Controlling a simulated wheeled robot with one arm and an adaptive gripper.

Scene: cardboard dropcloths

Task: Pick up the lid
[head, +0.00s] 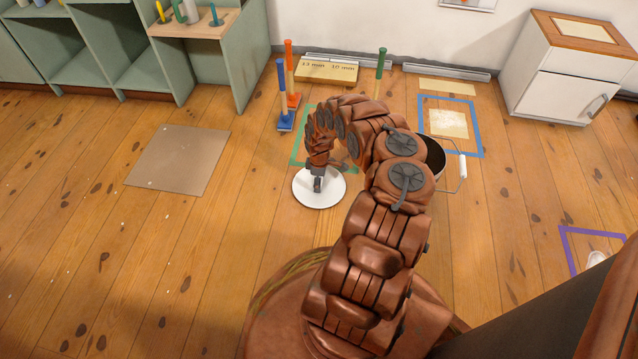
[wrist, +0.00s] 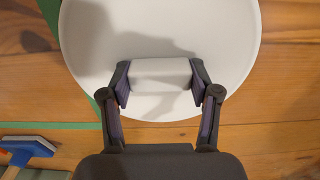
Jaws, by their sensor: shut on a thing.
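The lid (head: 328,193) is a round white disc, seen in the head view just left of my arm's bend. In the wrist view the lid (wrist: 220,40) fills the upper middle, with a raised white block-shaped handle (wrist: 160,74) on it. My gripper (wrist: 160,82) has one finger on each side of this handle and is shut on it. In the head view my gripper (head: 318,184) points down onto the lid. I cannot tell whether the lid touches the floor.
A grey-brown sheet (head: 178,159) lies on the floor at left. Blue- and orange-handled tools (head: 283,95) stand behind the lid. A pot (head: 434,158) with a wire handle is partly hidden behind my arm. Blue tape (head: 481,128) marks the floor at right. Shelves and a white cabinet (head: 560,85) stand behind.

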